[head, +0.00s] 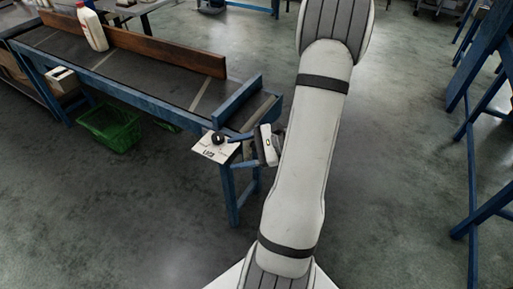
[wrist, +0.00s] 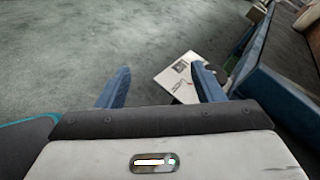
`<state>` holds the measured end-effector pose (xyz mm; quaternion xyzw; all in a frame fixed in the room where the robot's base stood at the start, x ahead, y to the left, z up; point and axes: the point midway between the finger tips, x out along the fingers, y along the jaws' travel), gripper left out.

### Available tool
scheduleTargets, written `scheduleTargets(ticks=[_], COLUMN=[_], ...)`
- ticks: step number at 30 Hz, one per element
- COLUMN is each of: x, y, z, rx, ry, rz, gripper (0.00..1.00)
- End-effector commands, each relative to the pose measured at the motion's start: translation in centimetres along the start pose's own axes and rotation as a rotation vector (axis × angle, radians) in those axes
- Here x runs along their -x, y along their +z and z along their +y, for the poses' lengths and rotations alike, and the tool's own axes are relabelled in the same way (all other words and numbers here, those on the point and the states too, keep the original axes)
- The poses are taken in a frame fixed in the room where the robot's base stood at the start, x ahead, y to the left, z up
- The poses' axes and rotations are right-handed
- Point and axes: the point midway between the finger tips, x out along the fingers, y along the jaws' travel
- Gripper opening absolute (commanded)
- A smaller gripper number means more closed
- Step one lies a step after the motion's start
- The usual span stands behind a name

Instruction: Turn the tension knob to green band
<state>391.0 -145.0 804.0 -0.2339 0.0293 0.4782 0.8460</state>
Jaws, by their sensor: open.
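A white panel (head: 209,151) with a black round knob (head: 217,139) and dark printing sits at the near end of the conveyor. No green band can be made out at this size. My gripper (head: 233,152) is open and empty at the right side of the panel, its blue fingers pointing left toward it. In the head view the upper finger is close to the knob; whether they touch I cannot tell. In the wrist view the panel (wrist: 172,79) lies beyond the right side of my open gripper (wrist: 160,68).
The blue-framed conveyor (head: 150,70) bears a wooden board (head: 160,50) and a white bottle (head: 92,27). A green crate (head: 112,128) stands on the floor beneath. Blue steel frames (head: 470,150) stand at the right. The floor between (head: 400,140) is clear.

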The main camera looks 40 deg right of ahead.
Motion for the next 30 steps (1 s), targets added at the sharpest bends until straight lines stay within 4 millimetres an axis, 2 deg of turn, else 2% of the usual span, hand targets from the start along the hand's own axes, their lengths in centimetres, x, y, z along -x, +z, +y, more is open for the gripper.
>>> scheduleTargets(ticks=[1, 3, 6, 10, 13, 16, 30], x=[1.4, 3.4, 6.1, 8.8, 9.8, 9.8, 4.8], y=[-3.3, -6.4, -10.2, -13.5, -14.7, -15.0, -15.1], z=[0.0, -0.5, -0.7, -0.4, -0.2, -0.5, -4.6], rx=[-0.070, -0.142, -0.222, -0.279, -0.300, -0.305, -0.305], ry=[-0.116, -0.268, -0.452, -0.615, -0.677, -0.696, -0.692], rz=[-0.019, -0.042, -0.063, -0.076, -0.078, -0.080, -0.079], gripper=[0.61, 0.61, 0.61, 0.61, 0.61, 0.61, 0.61])
